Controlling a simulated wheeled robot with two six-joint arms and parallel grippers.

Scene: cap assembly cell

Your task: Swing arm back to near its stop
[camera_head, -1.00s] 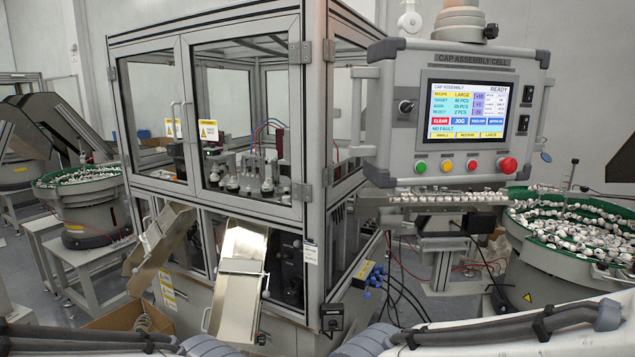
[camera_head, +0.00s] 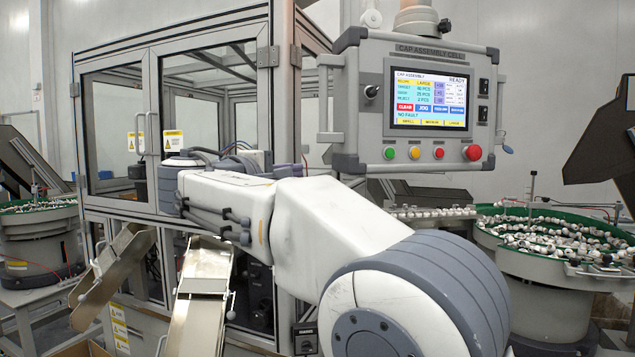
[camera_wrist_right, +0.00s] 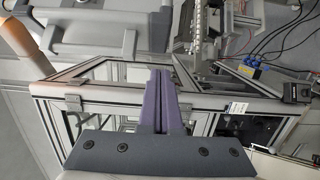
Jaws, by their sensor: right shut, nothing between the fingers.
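The operator panel (camera_head: 430,105) hangs under a thick round mount (camera_head: 416,18), to the right of the enclosure's front corner; the rest of its support arm is out of frame above. It has a lit screen, a row of buttons and side handles. Its grey housing seems to fill the upper left of the right wrist view (camera_wrist_right: 90,30). In the right wrist view my right gripper (camera_wrist_right: 162,75) is shut and empty. My left gripper is out of view.
The framed glass enclosure (camera_head: 285,130) stands at the left, with metal chutes (camera_head: 205,270) below it. A bowl feeder full of caps (camera_head: 550,240) stands at the right, with a cap track (camera_head: 435,213) leading off it. Another feeder (camera_head: 40,240) is at far left.

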